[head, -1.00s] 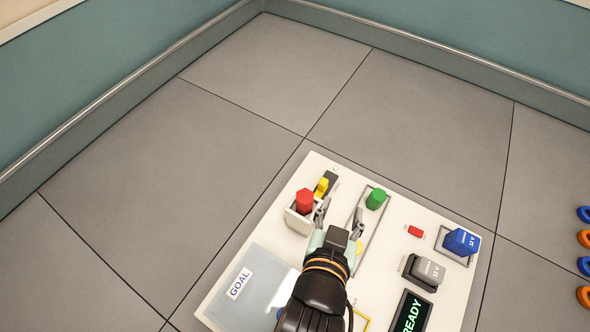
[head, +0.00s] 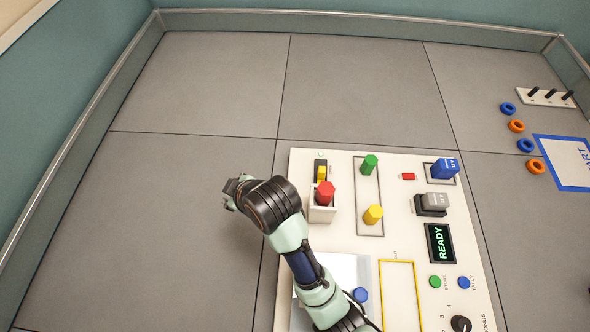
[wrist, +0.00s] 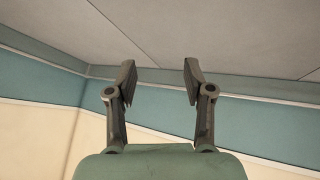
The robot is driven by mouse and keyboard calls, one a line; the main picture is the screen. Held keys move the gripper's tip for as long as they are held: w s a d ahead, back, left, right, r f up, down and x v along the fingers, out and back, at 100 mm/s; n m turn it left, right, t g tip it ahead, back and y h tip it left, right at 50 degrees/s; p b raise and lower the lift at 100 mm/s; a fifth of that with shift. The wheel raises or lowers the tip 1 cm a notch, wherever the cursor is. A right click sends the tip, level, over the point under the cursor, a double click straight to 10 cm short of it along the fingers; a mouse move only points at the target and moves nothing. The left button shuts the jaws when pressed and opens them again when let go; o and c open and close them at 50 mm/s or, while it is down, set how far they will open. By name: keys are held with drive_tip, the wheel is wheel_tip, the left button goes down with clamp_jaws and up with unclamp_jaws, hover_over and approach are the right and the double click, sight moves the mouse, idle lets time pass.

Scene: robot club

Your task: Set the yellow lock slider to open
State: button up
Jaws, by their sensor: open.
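The yellow lock slider (head: 321,173) sits in a dark track near the far left corner of the white panel (head: 400,165), just behind a red peg (head: 325,194) that stands in a white holder (head: 322,214). The red peg partly hides the slider's near side, and its setting is too small to read. My gripper (head: 228,195) is off the panel's left edge, above the grey floor, apart from the slider. In the wrist view my gripper (wrist: 160,85) is open and empty, facing the floor edge and wall.
On the panel are a green peg (head: 370,164), a yellow peg (head: 373,214), a blue block (head: 444,169), a grey block (head: 434,201) and a READY display (head: 440,243). Rings (head: 516,126) and a peg rack (head: 545,97) lie at right. The floor left of the panel is clear.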

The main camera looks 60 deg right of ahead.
drive_tip(key=s+d+f+n+g+y, duration=0.1)
drive_tip(key=s+d+f+g, duration=0.15)
drive_tip(key=d, duration=0.55)
drive_tip(key=s+d+f+n+g, duration=0.1)
drive_tip(key=s+d+f, duration=0.15)
drive_tip(key=d, duration=0.45)
drive_tip(key=n+y+p, duration=0.1)
drive_tip(key=y, duration=0.1)
hover_over(323, 169)
drive_tip(key=s+d, duration=0.1)
drive_tip(key=s, duration=0.2)
drive_tip(key=f, duration=0.1)
drive_tip(key=shift+g, duration=0.35)
drive_tip(key=x, duration=0.2)
drive_tip(key=b+x, duration=0.1)
drive_tip(key=x, duration=0.2)
drive_tip(key=b+x, duration=0.1)
drive_tip(key=x, duration=0.2)
drive_tip(key=shift+w+r, duration=0.1)
drive_tip(key=shift+w, duration=0.15)
clamp_jaws()
